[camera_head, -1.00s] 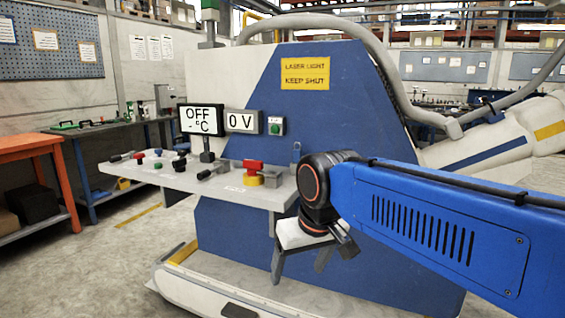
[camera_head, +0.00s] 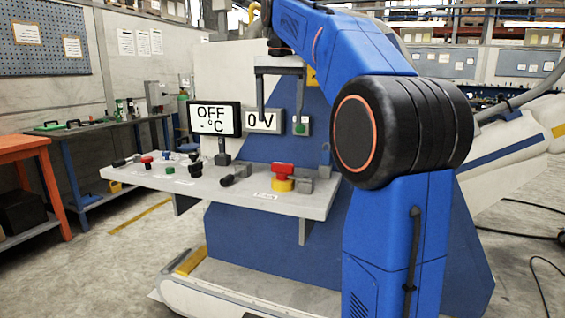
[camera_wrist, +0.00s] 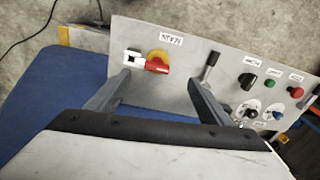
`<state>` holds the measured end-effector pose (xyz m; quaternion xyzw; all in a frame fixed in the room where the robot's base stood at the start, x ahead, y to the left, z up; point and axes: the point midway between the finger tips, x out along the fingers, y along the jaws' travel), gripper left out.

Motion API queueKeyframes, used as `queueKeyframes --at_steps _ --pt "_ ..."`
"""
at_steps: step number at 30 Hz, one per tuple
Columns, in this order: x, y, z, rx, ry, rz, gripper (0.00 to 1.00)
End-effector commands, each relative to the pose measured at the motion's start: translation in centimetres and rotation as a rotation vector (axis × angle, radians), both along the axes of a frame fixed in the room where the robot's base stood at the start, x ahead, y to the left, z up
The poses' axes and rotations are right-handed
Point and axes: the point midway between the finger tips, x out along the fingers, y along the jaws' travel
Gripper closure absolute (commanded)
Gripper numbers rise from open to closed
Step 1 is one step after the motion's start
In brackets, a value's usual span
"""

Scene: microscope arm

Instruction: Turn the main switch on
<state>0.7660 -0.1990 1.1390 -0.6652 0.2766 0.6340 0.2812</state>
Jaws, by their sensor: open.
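The main switch (camera_head: 282,176) has a red handle on a yellow base and stands on the white control shelf (camera_head: 235,188), near its right end. In the wrist view the switch (camera_wrist: 157,63) lies beyond and between my finger ends, beside a "MAIN" label (camera_wrist: 172,40). Its red handle lies across the yellow disc, and a pale bracket is just left of it. My gripper (camera_head: 281,118) is open and empty, fingers pointing down, above the switch and apart from it. Both fingers also show in the wrist view (camera_wrist: 157,78).
A display (camera_head: 213,118) reads "OFF - °C" and another (camera_head: 262,121) reads "0 V". A black lever (camera_head: 236,175) and several knobs stand left of the switch. An orange table (camera_head: 30,148) is at far left.

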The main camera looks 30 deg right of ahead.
Motion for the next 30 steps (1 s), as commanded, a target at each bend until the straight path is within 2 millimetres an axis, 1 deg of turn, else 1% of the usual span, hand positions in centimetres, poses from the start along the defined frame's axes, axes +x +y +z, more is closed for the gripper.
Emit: queueKeyframes --at_steps 1,6,10,13,17,23,30 --pt "0.8 -0.7 0.6 0.003 0.008 -0.025 0.27" --pt "1.9 -1.9 1.7 0.011 0.034 -0.081 0.27" --pt "2.2 -2.3 1.9 0.013 0.040 -0.097 0.27" --pt "2.2 -2.3 1.4 0.013 0.043 -0.099 0.27" --pt "2.1 -2.3 0.0 0.014 0.045 -0.098 0.27" --pt "2.1 -2.3 -3.2 0.014 0.045 -0.098 0.27" --pt "2.1 -2.2 -7.5 0.014 0.045 -0.097 0.27"
